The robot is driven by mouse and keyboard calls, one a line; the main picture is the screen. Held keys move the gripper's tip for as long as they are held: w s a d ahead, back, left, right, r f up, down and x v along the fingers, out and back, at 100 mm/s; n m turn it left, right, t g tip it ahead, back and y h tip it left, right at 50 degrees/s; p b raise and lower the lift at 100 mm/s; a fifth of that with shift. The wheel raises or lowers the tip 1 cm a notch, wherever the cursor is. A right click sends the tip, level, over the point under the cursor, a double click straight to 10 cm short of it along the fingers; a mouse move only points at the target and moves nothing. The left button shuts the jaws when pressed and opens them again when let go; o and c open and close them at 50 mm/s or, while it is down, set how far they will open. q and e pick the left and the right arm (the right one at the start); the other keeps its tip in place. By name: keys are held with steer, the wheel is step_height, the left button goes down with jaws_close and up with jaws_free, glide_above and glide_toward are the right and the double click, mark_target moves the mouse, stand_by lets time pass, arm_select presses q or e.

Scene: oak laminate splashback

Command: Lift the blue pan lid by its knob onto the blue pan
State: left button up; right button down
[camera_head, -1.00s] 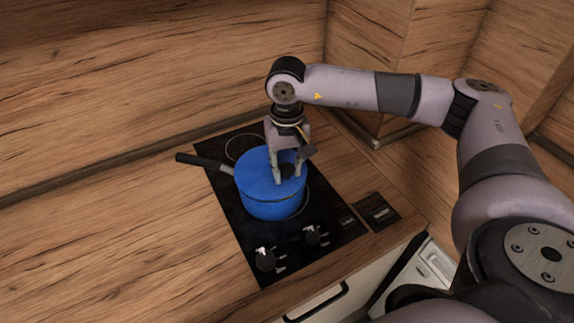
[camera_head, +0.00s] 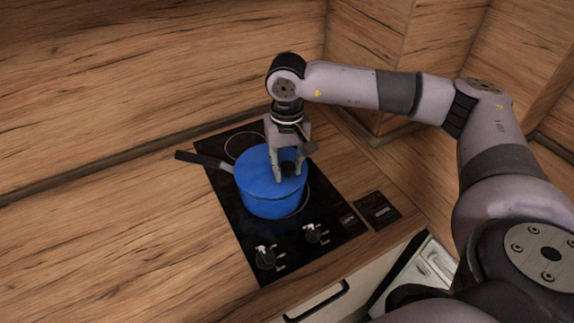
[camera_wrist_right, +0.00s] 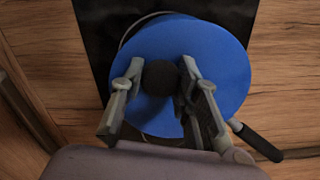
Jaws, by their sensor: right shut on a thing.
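The blue pan (camera_head: 270,203) stands on the black hob with its dark handle pointing left. The blue pan lid (camera_head: 258,172) lies over the pan's top and looks about level, with no clear gap at the rim. Its round black knob (camera_wrist_right: 159,77) stands up from the middle of the lid. My right gripper (camera_head: 289,176) comes down from above and is shut on the knob, one finger on each side. In the right wrist view the lid (camera_wrist_right: 220,60) hides most of the pan. My left gripper is not in view.
The black hob (camera_head: 226,205) has two knobs (camera_head: 265,257) near its front edge. A small dark panel (camera_head: 377,210) is set in the counter to the right. The wooden counter (camera_head: 130,240) is clear on the left. Wooden walls rise behind and to the right.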

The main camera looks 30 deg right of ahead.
steer(key=shift+b, duration=0.35)
stand_by(0.8)
steer(key=shift+f+b, duration=0.55)
steer(key=shift+b, duration=0.4)
stand_by(0.7)
steer(key=c, duration=1.1)
jaws_free()
steer(key=shift+r+p, duration=2.05)
steer(key=shift+r, duration=2)
steer(key=shift+s+f, duration=0.1)
